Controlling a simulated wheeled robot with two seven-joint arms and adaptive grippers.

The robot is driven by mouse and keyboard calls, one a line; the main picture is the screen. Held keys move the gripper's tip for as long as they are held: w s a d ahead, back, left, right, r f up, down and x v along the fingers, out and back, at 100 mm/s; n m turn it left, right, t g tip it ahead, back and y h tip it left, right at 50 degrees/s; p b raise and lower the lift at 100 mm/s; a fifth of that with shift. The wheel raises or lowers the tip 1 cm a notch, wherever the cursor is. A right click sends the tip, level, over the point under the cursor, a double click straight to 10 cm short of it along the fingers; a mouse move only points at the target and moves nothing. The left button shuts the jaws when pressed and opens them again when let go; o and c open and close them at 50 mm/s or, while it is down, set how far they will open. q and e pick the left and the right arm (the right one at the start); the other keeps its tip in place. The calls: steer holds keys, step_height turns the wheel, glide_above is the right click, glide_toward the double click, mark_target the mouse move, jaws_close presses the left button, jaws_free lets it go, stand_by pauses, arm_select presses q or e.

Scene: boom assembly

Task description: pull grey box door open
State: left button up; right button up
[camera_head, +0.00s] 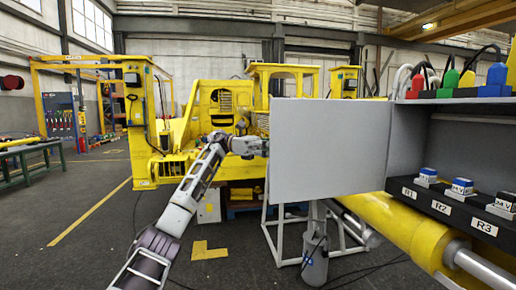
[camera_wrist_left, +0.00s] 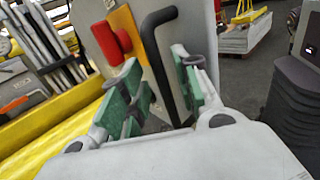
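The grey box (camera_head: 439,140) stands at the right of the head view with its interior showing. Its grey door (camera_head: 325,150) stands swung out to the left, with a plain flat face toward me. My left gripper (camera_head: 258,147) is at the door's left edge, its fingertips partly hidden there. In the left wrist view my left gripper (camera_wrist_left: 163,88) has its green-padded fingers spread either side of the black door handle (camera_wrist_left: 152,45), with gaps visible. A red switch (camera_wrist_left: 107,42) on a yellow plate sits beside the handle. My right gripper is not in view.
Labelled relay blocks (camera_head: 462,187) sit on the box's lower shelf, and coloured connectors (camera_head: 467,80) on its top. A yellow cylinder (camera_head: 405,222) lies below the box. A grey stand (camera_head: 280,235) is under the door. Floor at the left is mostly clear.

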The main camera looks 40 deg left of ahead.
arm_select(q)
steer(key=v, duration=1.1)
steer(key=shift+a, duration=0.35)
steer(key=shift+s, duration=0.15)
stand_by(0.3)
steer(key=shift+n, duration=0.3)
